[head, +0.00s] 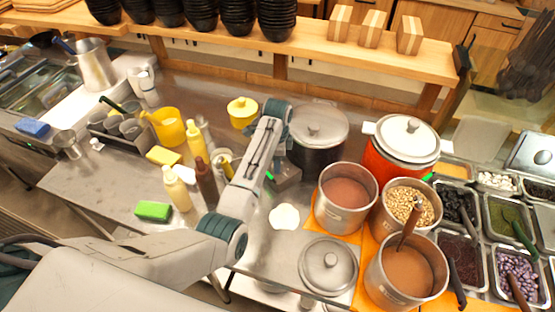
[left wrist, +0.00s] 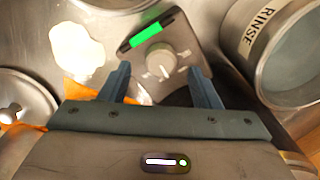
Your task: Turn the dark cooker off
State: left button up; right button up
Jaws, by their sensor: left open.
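The dark cooker (head: 318,158) has a black body and a steel lid, and stands at the back centre in the head view. Its grey control panel (left wrist: 182,32) shows in the left wrist view, with a lit green strip (left wrist: 152,30) and a round knob (left wrist: 160,58). The knob's white pointer mark slants toward the lower right. My left gripper (left wrist: 160,88) is open, its two fingers apart on either side below the knob in that view. I cannot tell whether they touch it. In the head view my arm hides part of the panel area. My right gripper is not in view.
An orange cooker (head: 392,158) stands to the right, with steel pots of soup (head: 347,222) and beans (head: 405,235) before it. A container marked RINSE (left wrist: 256,40) is close on the right in the wrist view. A white patch (head: 284,216) lies on the counter.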

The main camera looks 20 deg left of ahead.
pick_arm(q)
notch_tip(320, 180, down, 2)
jog(key=shift+w, duration=0.15)
jog(key=shift+f, duration=0.25)
jog(key=shift+c, duration=1.3)
jog(key=c, duration=0.7)
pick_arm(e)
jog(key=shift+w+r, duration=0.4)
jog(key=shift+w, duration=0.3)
